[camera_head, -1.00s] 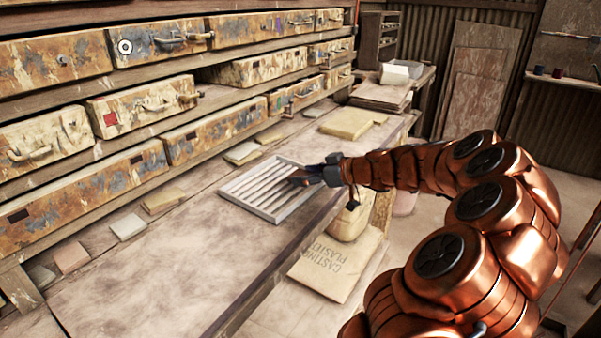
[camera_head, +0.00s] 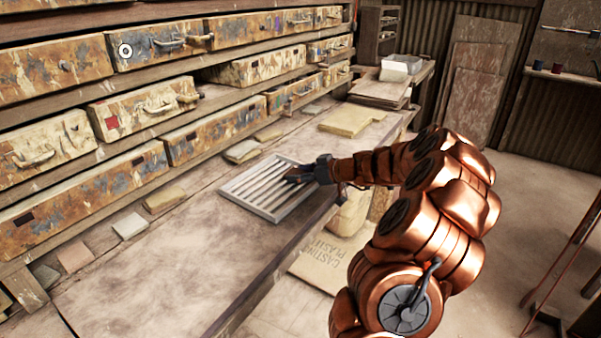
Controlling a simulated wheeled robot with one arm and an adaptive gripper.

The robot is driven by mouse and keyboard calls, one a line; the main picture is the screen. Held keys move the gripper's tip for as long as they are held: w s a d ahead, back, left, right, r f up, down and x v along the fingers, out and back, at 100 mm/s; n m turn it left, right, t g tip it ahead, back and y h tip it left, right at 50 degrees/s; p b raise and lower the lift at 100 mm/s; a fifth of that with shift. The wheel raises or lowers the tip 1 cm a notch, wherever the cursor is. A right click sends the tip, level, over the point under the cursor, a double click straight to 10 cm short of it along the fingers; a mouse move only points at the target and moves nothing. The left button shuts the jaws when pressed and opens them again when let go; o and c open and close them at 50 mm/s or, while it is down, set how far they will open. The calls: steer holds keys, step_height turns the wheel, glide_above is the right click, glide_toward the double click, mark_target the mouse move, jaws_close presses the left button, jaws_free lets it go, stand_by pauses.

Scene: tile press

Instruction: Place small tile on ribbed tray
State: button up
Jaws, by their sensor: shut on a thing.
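The ribbed tray (camera_head: 250,200) is a pale grey rectangular frame with parallel slats, lying on the bench. My gripper (camera_head: 294,177) is over the tray's right edge, pointing left, with its fingers low above the slats. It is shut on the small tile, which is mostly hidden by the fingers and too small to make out. I cannot tell whether the tile touches the slats.
Several loose tiles, such as a pale one (camera_head: 130,226) and a tan one (camera_head: 165,199), lie along the bench's back. A yellowish slab (camera_head: 352,120) lies beyond the tray. Drawers (camera_head: 140,105) line the left. The near bench top (camera_head: 185,265) is clear.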

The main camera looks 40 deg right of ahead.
steer(key=shift+f+b, duration=0.2)
steer(key=shift+b, duration=0.2)
steer(key=o, duration=0.9)
steer(key=shift+r, duration=0.1)
steer(key=shift+r+p, duration=0.1)
steer(key=shift+p, duration=0.25)
steer(key=b+v, duration=0.2)
steer(key=v, duration=1)
